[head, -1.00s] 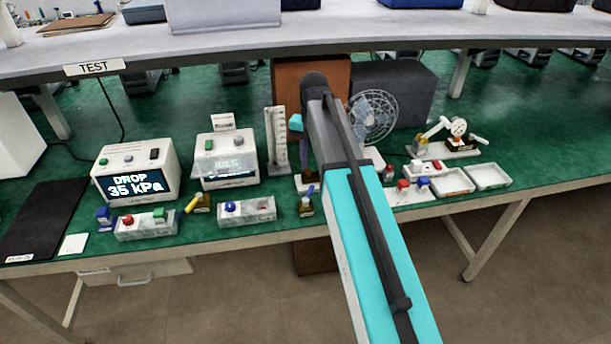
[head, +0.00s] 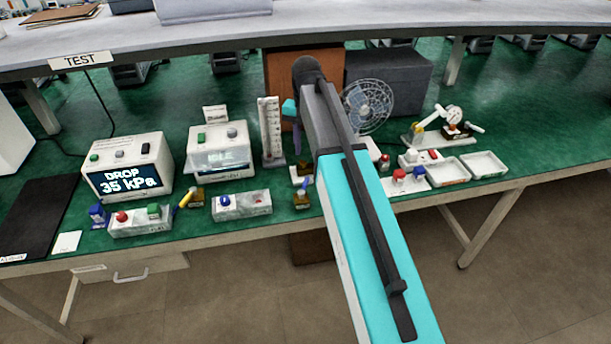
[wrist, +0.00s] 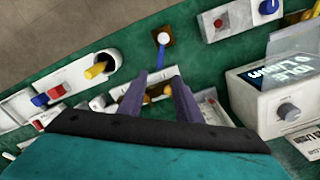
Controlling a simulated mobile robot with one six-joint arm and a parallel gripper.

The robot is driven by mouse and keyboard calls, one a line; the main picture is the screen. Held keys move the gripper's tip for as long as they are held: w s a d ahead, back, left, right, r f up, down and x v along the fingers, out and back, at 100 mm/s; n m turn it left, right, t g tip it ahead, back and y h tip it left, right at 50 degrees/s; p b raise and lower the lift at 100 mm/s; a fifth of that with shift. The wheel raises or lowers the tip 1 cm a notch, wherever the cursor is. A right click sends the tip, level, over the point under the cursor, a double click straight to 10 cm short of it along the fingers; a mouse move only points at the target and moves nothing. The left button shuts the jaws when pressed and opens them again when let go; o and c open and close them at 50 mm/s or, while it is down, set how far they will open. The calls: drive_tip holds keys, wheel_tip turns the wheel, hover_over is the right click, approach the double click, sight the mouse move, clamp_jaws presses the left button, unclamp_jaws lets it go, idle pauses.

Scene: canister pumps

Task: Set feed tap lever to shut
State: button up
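Two small taps with levers stand at the bench's front. One has a blue lever (head: 305,184) on a brass body (head: 302,200); the other has a yellow lever (head: 187,198) on a brass body (head: 197,198). I cannot tell from labels which is the feed tap. In the wrist view the blue lever (wrist: 162,43) stands just beyond my fingertips, apart from them. My gripper (wrist: 159,76) is open, its two purple-grey fingers apart. Brass-coloured parts (wrist: 156,91) show between the fingers, seemingly below them. In the head view my arm hides much of the gripper.
A meter reading DROP 35 kPa (head: 127,165) and one reading IDLE (head: 220,150) stand left. A button box (head: 242,204) lies left of the blue-lever tap. A white gauge column (head: 269,130) and a fan (head: 369,105) stand behind. White trays (head: 484,165) lie right.

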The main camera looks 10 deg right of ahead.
sight(306, 181)
drive_tip(key=shift+f+p, duration=1.4)
drive_tip(key=shift+f, duration=4.7)
clamp_jaws()
